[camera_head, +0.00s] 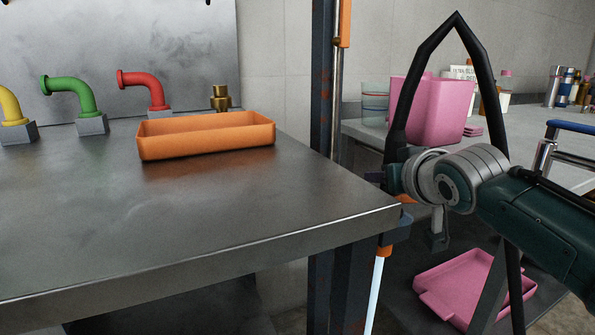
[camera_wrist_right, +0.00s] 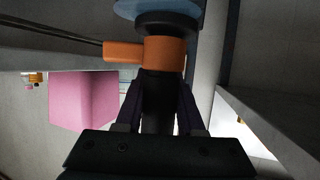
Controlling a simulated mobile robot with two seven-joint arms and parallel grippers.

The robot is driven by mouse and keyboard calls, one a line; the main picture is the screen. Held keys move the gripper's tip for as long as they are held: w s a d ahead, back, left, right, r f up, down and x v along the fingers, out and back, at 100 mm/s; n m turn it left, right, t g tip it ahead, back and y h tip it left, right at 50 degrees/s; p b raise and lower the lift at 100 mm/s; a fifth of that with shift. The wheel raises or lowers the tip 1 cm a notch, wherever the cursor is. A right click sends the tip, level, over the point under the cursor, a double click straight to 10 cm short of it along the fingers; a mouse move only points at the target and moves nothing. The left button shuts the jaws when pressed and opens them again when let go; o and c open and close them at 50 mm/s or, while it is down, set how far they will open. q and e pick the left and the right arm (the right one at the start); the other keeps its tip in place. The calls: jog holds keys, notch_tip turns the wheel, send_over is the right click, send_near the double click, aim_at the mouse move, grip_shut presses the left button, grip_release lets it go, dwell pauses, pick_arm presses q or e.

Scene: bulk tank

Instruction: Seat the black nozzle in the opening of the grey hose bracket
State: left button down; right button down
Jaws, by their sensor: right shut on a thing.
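In the head view my right gripper (camera_head: 388,180) is beside the near right corner of the steel table. In the right wrist view its dark fingers (camera_wrist_right: 158,105) are shut on the black nozzle (camera_wrist_right: 157,118), whose orange fitting (camera_wrist_right: 165,52) with a side stub shows beyond them. A black ring and a pale blue disc lie past the fitting. A blue-grey piece at the table corner, probably the hose bracket (camera_head: 399,229), is just below the gripper. Its opening is hidden, and I cannot tell whether the nozzle is in it. My left gripper is out of view.
A black hose (camera_head: 456,22) loops high above my right arm and hangs down. An orange tray (camera_head: 205,148) stands on the steel table (camera_head: 190,215), clear in front. A dark post (camera_head: 322,80) stands behind the corner.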

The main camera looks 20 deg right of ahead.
jog(key=shift+f, duration=0.2)
jog(key=shift+c, duration=2.2)
grip_release()
jog(key=shift+s+a+r+p, duration=0.15)
jog(key=shift+s+r+p, duration=0.15)
jog(key=shift+s+p, duration=0.15)
jog(key=p+v, duration=0.4)
jog(key=v, duration=0.5)
jog(key=shift+f, duration=0.1)
